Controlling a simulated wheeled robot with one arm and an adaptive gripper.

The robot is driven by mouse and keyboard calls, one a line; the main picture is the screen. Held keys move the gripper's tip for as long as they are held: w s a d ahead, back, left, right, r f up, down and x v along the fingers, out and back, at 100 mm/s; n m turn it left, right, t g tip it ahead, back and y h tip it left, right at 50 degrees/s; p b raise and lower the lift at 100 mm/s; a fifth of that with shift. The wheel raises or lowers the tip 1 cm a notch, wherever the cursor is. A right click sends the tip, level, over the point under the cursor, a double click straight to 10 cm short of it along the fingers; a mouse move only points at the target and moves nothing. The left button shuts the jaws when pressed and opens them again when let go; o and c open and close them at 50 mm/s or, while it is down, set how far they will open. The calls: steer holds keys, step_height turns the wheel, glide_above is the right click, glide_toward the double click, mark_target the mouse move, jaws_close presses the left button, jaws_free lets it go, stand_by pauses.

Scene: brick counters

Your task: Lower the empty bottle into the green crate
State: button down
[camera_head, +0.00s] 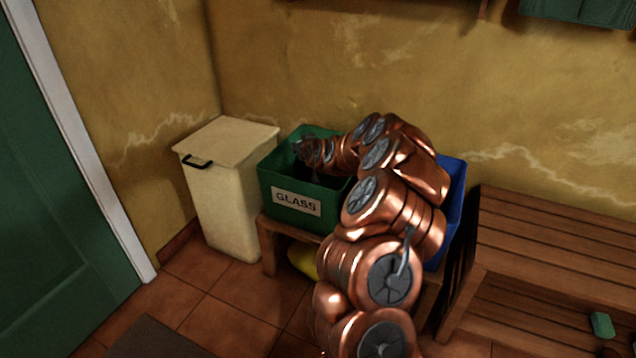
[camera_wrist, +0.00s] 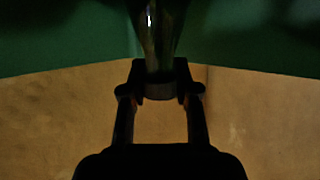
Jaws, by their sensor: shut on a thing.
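The green crate (camera_head: 272,178), labelled GLASS, stands on a low wooden stand. My gripper (camera_wrist: 160,88) is shut on the bottle (camera_wrist: 160,35), holding it by one narrow end in the wrist view. The bottle is dark, shiny glass. The crate's green walls (camera_wrist: 60,35) show behind and to both sides of it. In the head view my arm reaches over the crate from the right, and my gripper is at the crate's opening. The bottle is hardly visible there. The crate's floor is hidden, and I cannot tell whether the bottle touches it.
A cream lidded bin (camera_head: 228,195) stands left of the crate. A blue crate (camera_head: 455,195) is partly hidden behind my arm. A slatted wooden bench (camera_head: 560,250) is at the right, and something yellow (camera_head: 303,262) lies under the stand. The wall (camera_head: 300,60) is close behind.

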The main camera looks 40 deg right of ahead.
steer(key=shift+f, duration=0.3)
stand_by(0.5)
steer(key=c, duration=0.8)
jaws_free()
steer(key=shift+o, duration=0.2)
step_height(320, 180, up, 10)
